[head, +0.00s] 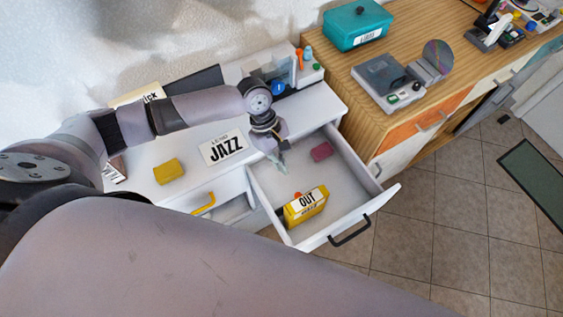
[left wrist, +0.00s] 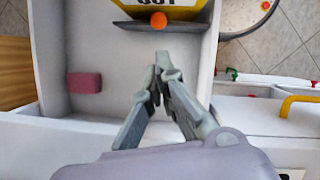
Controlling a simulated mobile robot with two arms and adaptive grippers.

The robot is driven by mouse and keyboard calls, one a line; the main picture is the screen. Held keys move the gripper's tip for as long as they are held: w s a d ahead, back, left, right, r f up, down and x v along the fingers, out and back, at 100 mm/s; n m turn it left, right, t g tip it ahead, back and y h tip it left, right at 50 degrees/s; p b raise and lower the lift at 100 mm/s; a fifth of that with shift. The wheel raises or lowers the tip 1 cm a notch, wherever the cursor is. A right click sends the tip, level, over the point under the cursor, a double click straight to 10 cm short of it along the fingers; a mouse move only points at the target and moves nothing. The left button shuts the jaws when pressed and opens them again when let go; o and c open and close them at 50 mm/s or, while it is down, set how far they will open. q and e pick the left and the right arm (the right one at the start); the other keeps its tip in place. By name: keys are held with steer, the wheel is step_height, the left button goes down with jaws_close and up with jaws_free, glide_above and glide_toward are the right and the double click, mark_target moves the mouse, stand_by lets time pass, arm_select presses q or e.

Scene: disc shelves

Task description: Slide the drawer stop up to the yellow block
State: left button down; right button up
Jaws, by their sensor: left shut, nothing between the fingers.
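The open white drawer (head: 345,185) holds a yellow block marked OUT (head: 308,207) near its front left. A dark plate with an orange knob, seemingly the drawer stop (head: 298,195), is right beside this block; in the left wrist view the stop (left wrist: 165,26) lies across the drawer in front of the yellow block (left wrist: 182,13). I cannot tell if they touch. A pink block (head: 322,151) lies towards the drawer's back. My left gripper (head: 281,167) is shut and empty inside the drawer, its tips (left wrist: 163,62) a short way from the knob. My right gripper is not seen.
Another yellow block (head: 168,172) and a JAZZ card (head: 223,147) lie on the white top. The drawer has a black handle (head: 350,232). A wooden cabinet (head: 330,60) with a teal box (head: 357,24) stands at the right. The drawer's middle is clear.

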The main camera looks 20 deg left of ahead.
arm_select(q)
steer(key=x, duration=0.7)
steer(key=shift+f, duration=0.35)
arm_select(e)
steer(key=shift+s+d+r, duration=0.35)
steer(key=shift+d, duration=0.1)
arm_select(q)
steer(key=shift+p, duration=0.3)
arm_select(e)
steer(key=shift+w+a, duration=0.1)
arm_select(q)
steer(key=shift+s+d+p, duration=0.35)
steer(key=shift+d+p, duration=0.3)
steer(key=shift+p, duration=0.3)
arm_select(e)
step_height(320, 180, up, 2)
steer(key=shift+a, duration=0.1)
arm_select(q)
steer(key=p+v, duration=1)
steer(key=shift+p, duration=0.35)
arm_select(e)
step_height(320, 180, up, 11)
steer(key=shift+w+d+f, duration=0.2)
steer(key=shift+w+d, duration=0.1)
